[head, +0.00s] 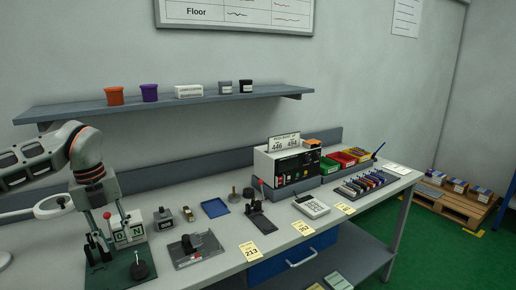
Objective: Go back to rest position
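My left arm comes in from the left edge and its gripper (110,222) points down at the front left of the workbench (228,228). Its two fingers look spread apart, with no object clearly held between them. Just behind and below it is a stand on a dark green base (122,270), with a white display (130,232) reading "0 N". The fingers overlap the stand in the picture, and I cannot tell whether they touch it. My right gripper is not in view.
A white ring on an arm (53,207) is left of my gripper. A grey fixture (197,250), blue tray (215,208), calculator (311,206) and parts bins (346,158) stand to the right. A shelf (180,103) with pots hangs above. A pallet (455,206) is on the floor.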

